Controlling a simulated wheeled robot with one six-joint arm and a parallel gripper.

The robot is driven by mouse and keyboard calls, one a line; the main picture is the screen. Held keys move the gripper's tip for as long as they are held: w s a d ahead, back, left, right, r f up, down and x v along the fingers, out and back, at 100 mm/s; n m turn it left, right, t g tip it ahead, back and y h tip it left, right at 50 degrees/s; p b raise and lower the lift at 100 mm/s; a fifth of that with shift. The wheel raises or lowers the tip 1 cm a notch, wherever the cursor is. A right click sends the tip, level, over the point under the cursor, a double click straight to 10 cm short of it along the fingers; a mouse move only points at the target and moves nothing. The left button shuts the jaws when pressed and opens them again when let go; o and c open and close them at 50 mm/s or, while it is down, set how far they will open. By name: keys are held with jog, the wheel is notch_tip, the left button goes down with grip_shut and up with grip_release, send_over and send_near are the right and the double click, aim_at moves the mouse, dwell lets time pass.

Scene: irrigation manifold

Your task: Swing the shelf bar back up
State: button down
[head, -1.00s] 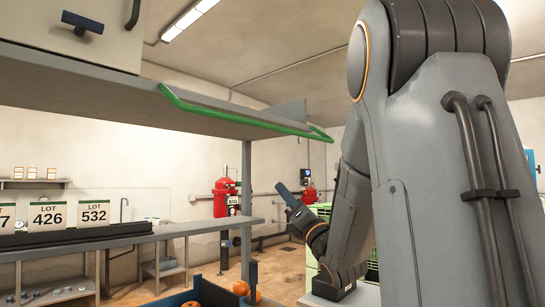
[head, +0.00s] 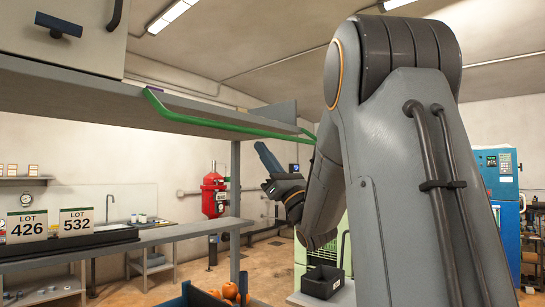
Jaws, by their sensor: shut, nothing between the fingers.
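A workbench (head: 170,234) with number cards (head: 76,221) is at left. A black bin (head: 322,282) is beneath my arm. A blue cabinet (head: 497,180) stands far right. A grey cabinet (head: 85,30) sits on the shelf.

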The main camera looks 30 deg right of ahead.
jog(key=shift+s+d+r+p, duration=0.2)
jog(key=shift+s+d+p, duration=0.05)
jog(key=shift+s, duration=0.35)
jog(key=shift+s+d+r+p, duration=0.15)
jog(key=shift+s+d+p, duration=0.1)
jog(key=shift+s, duration=0.3)
jog(key=shift+s+d+r+p, duration=0.2)
jog(key=shift+s+p, duration=0.05)
jog(key=shift+s, duration=0.35)
jog(key=shift+b, duration=0.55)
